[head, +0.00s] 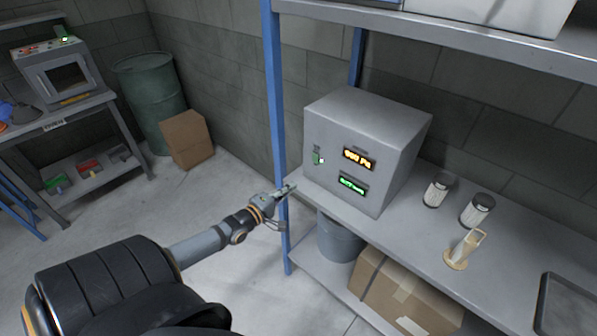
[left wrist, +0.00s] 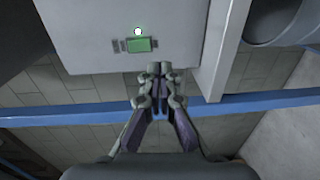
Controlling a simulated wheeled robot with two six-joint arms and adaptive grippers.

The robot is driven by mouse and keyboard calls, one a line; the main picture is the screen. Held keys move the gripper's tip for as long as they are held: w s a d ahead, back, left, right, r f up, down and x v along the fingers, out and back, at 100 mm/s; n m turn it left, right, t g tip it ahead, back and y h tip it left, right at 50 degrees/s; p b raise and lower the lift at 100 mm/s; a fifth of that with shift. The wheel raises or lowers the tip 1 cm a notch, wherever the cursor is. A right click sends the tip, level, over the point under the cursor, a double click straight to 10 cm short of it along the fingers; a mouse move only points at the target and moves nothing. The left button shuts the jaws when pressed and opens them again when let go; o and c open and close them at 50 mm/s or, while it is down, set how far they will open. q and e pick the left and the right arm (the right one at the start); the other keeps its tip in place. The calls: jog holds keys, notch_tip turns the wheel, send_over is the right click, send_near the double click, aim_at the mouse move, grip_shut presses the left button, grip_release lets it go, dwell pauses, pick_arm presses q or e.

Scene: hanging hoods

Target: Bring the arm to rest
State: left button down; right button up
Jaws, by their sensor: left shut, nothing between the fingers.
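My left arm reaches in from the lower left of the head view. Its left gripper (head: 287,190) is by the blue shelf post, near the left front edge of the shelf, in front of the grey box with displays (head: 367,150). In the left wrist view the left gripper (left wrist: 158,72) has its fingertips together with nothing between them. The grey box also shows there, with a green switch (left wrist: 141,45) and a lit dot above it. My right gripper is not in view.
The blue shelf post (head: 276,110) stands close beside my left gripper. Two filter cartridges (head: 437,190) (head: 477,210), a beige stand (head: 465,249) and a dark tray (head: 567,305) are on the shelf. A bucket (head: 338,238) and a carton (head: 400,292) are below. Floor to the left is open.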

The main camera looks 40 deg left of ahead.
pick_arm(q)
jog(key=s+a+f+m+g+y+b, duration=0.15)
jog(key=s+f, duration=0.35)
jog(key=f, duration=0.5)
jog(key=s+a+f+m+g+y, duration=0.1)
jog(key=s+f+m+g, duration=0.2)
jog(key=s+f, duration=0.45)
jog(key=s+a+f+m+g+y, duration=0.1)
jog(key=s+f+m+g, duration=0.2)
jog(key=f, duration=0.9)
jog(key=s+d+f+m+g, duration=0.2)
jog(key=s+d+f, duration=0.3)
jog(key=s, duration=0.3)
jog(key=s+d+f+m+g+h+b, duration=0.1)
jog(key=s+d+f+m+g, duration=0.2)
jog(key=s+f, duration=0.4)
jog(key=s+d+f+m+g, duration=0.3)
jog(key=s+d+f+m, duration=0.2)
jog(key=s, duration=0.6)
notch_tip(320, 180, down, 2)
jog(key=d, duration=0.2)
jog(key=shift+s+d, duration=0.25)
jog(key=shift+d, duration=0.05)
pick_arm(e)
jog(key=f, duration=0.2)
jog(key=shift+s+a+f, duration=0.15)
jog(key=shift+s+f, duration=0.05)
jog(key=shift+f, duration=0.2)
